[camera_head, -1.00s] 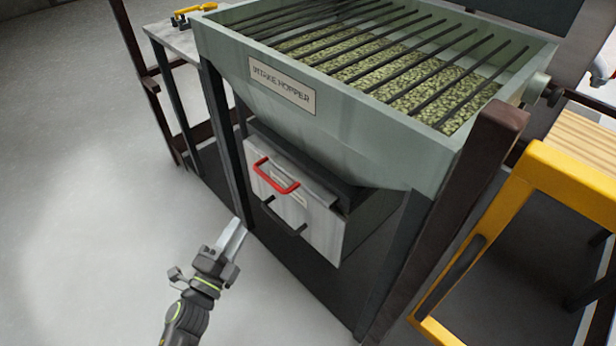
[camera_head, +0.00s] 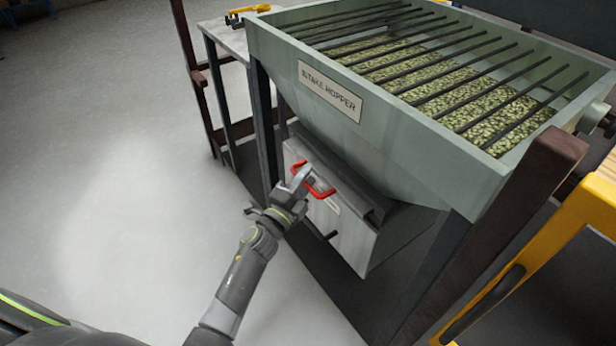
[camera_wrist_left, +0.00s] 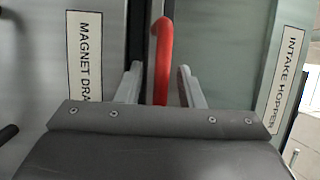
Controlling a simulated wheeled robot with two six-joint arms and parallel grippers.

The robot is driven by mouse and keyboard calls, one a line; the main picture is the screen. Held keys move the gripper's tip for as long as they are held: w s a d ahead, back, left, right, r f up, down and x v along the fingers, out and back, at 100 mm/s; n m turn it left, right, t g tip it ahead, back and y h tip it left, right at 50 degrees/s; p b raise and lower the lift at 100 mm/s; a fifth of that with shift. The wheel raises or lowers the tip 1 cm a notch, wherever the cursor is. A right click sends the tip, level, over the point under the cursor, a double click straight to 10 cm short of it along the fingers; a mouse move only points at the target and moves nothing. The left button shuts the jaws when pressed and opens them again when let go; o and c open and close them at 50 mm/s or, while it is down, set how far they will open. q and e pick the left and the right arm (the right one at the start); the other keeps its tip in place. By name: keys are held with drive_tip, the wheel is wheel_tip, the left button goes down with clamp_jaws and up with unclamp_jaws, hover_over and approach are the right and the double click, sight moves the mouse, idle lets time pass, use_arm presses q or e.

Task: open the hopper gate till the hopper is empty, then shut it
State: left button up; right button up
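The pale green intake hopper (camera_head: 415,135) holds a broad bed of greenish pellets (camera_head: 506,120) under dark bars. Beneath it is a light grey box front (camera_head: 352,240) with a red handle (camera_head: 322,191) near its top. My left gripper (camera_head: 300,176) is at the red handle and partly covers it. In the left wrist view, the red handle (camera_wrist_left: 163,62) stands between the two open fingers (camera_wrist_left: 160,88), with gaps on both sides. A label reading "MAGNET DRA…" (camera_wrist_left: 85,60) is left of it. My right gripper is not in view.
A brown post (camera_head: 535,190) and a yellow frame (camera_head: 560,225) stand at the right. A side table (camera_head: 226,38) is behind left. The floor at left is clear.

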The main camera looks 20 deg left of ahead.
use_arm(q)
drive_tip(key=shift+w+d+r, duration=0.1)
drive_tip(key=shift+w+d, duration=0.1)
drive_tip(key=shift+w, duration=0.4)
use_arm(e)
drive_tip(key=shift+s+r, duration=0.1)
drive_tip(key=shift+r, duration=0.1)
use_arm(q)
drive_tip(key=c, duration=0.6)
drive_tip(key=shift+r, duration=0.1)
clamp_jaws()
